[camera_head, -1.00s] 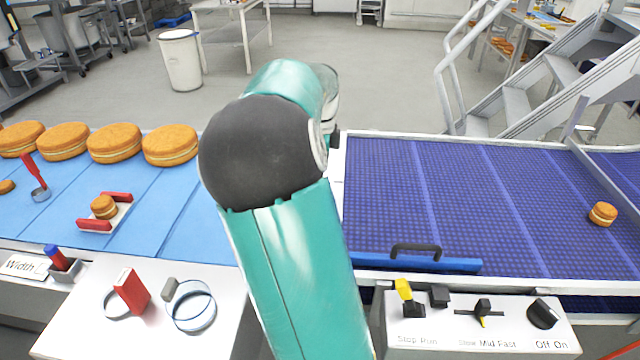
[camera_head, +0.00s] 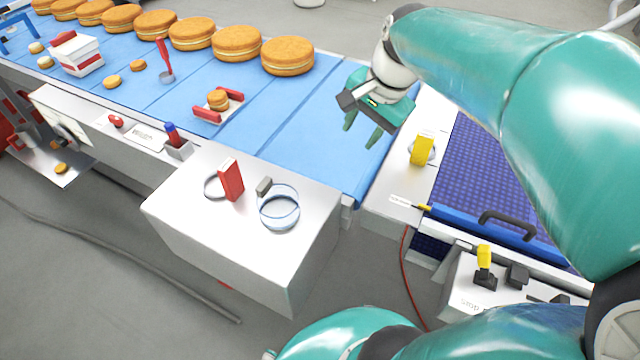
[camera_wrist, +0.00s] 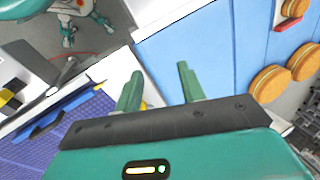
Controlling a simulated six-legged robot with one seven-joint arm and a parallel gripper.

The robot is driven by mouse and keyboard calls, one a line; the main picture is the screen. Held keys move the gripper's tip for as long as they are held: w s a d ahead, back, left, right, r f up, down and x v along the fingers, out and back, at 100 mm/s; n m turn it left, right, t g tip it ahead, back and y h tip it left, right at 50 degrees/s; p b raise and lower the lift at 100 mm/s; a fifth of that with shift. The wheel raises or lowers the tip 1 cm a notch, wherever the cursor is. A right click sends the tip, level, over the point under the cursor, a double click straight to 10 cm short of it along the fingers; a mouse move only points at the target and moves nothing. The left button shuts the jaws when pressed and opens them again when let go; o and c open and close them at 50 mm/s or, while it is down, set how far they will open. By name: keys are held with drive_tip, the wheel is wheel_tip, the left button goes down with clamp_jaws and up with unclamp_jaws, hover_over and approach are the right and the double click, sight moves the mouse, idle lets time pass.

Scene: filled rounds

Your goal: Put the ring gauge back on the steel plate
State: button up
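Several ring-shaped pieces show in the head view, and I cannot tell which one is the ring gauge. One ring with a red block handle (camera_head: 231,179) and a clear bluish ring with a grey tab (camera_head: 279,212) stand on a pale metal-topped box (camera_head: 185,207). A ring with a yellow block handle (camera_head: 421,150) stands on the pale plate (camera_head: 391,190) between the blue and purple belts. My gripper (camera_head: 362,132) is open and empty above the blue belt's right end, left of the yellow-handled ring. Its two separated fingers also show in the wrist view (camera_wrist: 157,72).
The blue belt (camera_head: 310,130) carries large filled rounds (camera_head: 287,56) along its far side and a small round in a red-ended holder (camera_head: 218,106). A blue bar with a black handle (camera_head: 507,225) edges the purple belt (camera_head: 470,165). A control box (camera_head: 500,285) stands at lower right.

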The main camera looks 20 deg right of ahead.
drive_tip(key=s+a+n+t+h, duration=0.1)
drive_tip(key=s+a+n+t, duration=0.1)
drive_tip(key=s+a+n, duration=0.7)
drive_tip(key=a+n, duration=0.3)
drive_tip(key=shift+a+f+n+t, duration=0.3)
drive_tip(key=shift+f, duration=0.05)
drive_tip(key=shift+d, duration=0.1)
